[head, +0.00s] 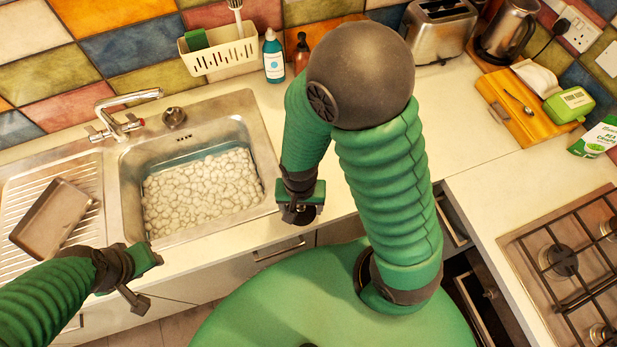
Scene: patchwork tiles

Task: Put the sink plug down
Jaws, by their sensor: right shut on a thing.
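The sink plug (299,215) shows as a small dark round piece under my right gripper (300,196). That gripper is shut on it, over the worktop's front edge just right of the sink; the jaws hide part of the plug. I cannot tell whether the plug touches the worktop. The steel sink (266,160) holds water topped with pale foam (203,190), so its bottom is hidden. My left gripper (150,281) is open and empty in front of the sink's front left corner.
A tap (125,118) and a dark round knob-like piece (174,117) stand on the sink's back rim. A brown tray (52,219) lies on the drainer. A white caddy (219,53) and bottles stand behind. A hob (570,260) is at right.

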